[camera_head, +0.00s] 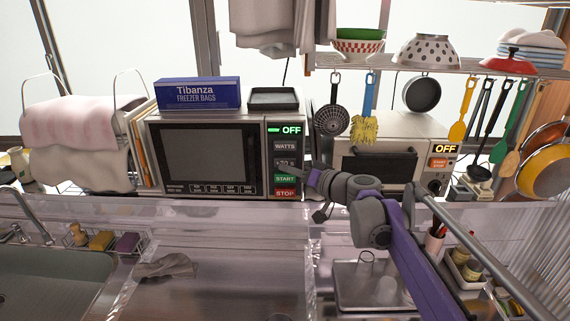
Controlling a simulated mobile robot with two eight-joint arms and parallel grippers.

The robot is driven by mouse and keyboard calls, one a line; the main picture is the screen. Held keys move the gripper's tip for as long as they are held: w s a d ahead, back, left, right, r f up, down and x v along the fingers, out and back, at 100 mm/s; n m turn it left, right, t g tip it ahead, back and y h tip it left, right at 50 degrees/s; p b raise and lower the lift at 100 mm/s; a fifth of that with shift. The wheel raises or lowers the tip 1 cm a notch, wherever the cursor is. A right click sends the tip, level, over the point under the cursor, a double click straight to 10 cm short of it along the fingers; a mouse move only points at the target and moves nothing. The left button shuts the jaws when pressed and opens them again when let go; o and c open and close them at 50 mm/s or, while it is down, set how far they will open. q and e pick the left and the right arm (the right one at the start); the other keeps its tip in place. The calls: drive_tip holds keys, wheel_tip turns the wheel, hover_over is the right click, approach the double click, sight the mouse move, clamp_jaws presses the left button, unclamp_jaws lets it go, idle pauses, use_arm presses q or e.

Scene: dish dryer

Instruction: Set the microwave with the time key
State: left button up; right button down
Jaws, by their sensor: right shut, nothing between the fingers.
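The microwave (205,155) stands behind the counter, left of centre, with its door shut. Its display (286,130) reads OFF in white beside a green bar. Below it is a column of keys: WATTS (285,146), a dark key (285,162) whose label is partly covered, green START (285,178) and red STOP (285,193). My right gripper (296,174) comes in from the lower right, shut and empty. Its tip is at the partly covered key, just above START. I cannot tell whether it touches. My left gripper is out of view.
A freezer bag box (197,93) and a dark tray (273,98) sit on the microwave. A second appliance (375,165), also showing OFF, stands to the right behind my right arm. A strainer (331,119) and a yellow brush (364,128) hang near my gripper.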

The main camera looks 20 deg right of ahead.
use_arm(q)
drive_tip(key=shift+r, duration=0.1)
use_arm(e)
drive_tip(key=shift+w, duration=0.1)
drive_tip(key=shift+w+d+r+p, duration=0.1)
drive_tip(key=shift+w+d+p, duration=0.05)
drive_tip(key=shift+w+p, duration=0.15)
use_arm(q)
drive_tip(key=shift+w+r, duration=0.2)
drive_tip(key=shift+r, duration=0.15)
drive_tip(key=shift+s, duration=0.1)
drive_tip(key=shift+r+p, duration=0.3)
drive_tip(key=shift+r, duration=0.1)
use_arm(e)
drive_tip(key=shift+w+d, duration=0.4)
drive_tip(key=shift+w, duration=0.35)
idle(0.6)
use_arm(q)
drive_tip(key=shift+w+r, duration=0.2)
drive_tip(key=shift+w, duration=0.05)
use_arm(e)
drive_tip(key=shift+s+a, duration=0.3)
drive_tip(key=shift+s, duration=0.3)
drive_tip(key=shift+s+a, duration=0.25)
drive_tip(key=shift+s, duration=0.3)
